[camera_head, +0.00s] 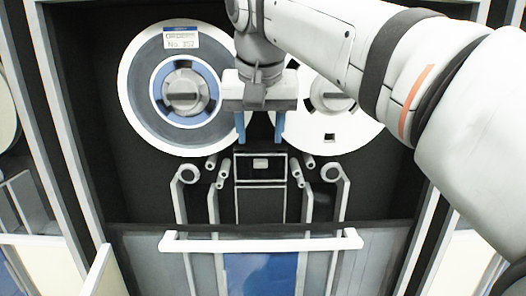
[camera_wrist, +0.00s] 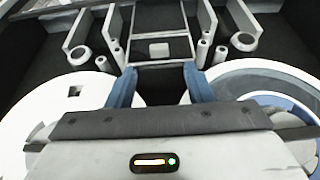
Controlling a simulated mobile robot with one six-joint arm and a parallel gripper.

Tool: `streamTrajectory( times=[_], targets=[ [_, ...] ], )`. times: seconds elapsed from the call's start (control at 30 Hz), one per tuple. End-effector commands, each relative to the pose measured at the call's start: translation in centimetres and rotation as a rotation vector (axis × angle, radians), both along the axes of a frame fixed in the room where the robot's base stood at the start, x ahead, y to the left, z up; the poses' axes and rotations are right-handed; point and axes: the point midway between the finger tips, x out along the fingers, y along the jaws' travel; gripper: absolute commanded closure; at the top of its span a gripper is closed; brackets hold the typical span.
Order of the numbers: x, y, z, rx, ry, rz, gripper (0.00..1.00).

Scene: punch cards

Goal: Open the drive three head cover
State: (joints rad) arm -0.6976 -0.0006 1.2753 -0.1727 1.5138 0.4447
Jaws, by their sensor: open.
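The head cover (camera_head: 260,168) is a dark box with a light frame and a small pale tab, set at the middle of the tape drive between two sets of rollers. It looks closed. The cover also shows at the top of the wrist view (camera_wrist: 160,50). My gripper (camera_head: 259,138) is open and empty, with its blue fingers pointing down just above the cover in the head view. In the wrist view the two blue fingertips (camera_wrist: 159,72) stand apart at either side of the cover's near edge. I cannot tell whether they touch it.
A labelled tape reel with a blue hub (camera_head: 144,75) is at left; a white reel (camera_head: 335,130) at right is partly behind my arm. Guide rollers (camera_head: 190,174) flank the cover. A white horizontal bar handle (camera_head: 260,243) crosses below, over a grey and blue panel.

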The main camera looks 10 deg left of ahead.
Motion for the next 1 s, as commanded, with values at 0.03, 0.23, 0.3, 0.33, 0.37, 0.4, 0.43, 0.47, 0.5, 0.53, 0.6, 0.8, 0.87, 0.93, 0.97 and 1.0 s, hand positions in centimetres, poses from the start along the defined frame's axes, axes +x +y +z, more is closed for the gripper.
streamTrajectory(
  times=[0.03, 0.23, 0.3, 0.33, 0.37, 0.4, 0.43, 0.47, 0.5, 0.53, 0.6, 0.8, 0.87, 0.93, 0.97, 1.0],
  targets=[
    [0.3, 0.0, -1.0, -0.001, 0.002, -0.001, 0.53],
    [1.5, 0.3, -3.9, -0.002, 0.002, -0.001, 0.53],
    [1.8, 0.4, -4.7, -0.002, 0.002, 0.001, 0.53],
    [1.9, 0.4, -5.0, -0.002, 0.001, 0.001, 0.53],
    [2.0, 0.4, -5.2, -0.001, 0.001, 0.001, 0.53],
    [2.1, 0.4, -5.4, 0.0, 0.0, 0.001, 0.53],
    [2.2, 0.5, -5.6, 0.0, 0.0, 0.001, 0.53],
    [2.2, 0.5, -5.7, 0.0, 0.0, 0.001, 0.53],
    [2.3, 0.5, -5.7, 0.0, 0.0, 0.001, 0.53],
    [2.3, 0.5, -5.8, 0.0, 0.0, 0.001, 0.53],
    [2.3, 0.5, -5.8, 0.001, -0.001, 0.001, 0.53],
    [2.3, 0.5, -5.8, 0.0, -0.001, 0.002, 0.58],
    [2.3, 0.5, -5.8, 0.0, -0.001, 0.002, 0.63],
    [2.3, 0.5, -5.8, 0.0, -0.001, 0.002, 0.69],
    [2.3, 0.5, -5.8, 0.0, -0.001, 0.002, 0.72],
    [2.3, 0.5, -5.8, 0.0, -0.001, 0.002, 0.75]
  ],
)
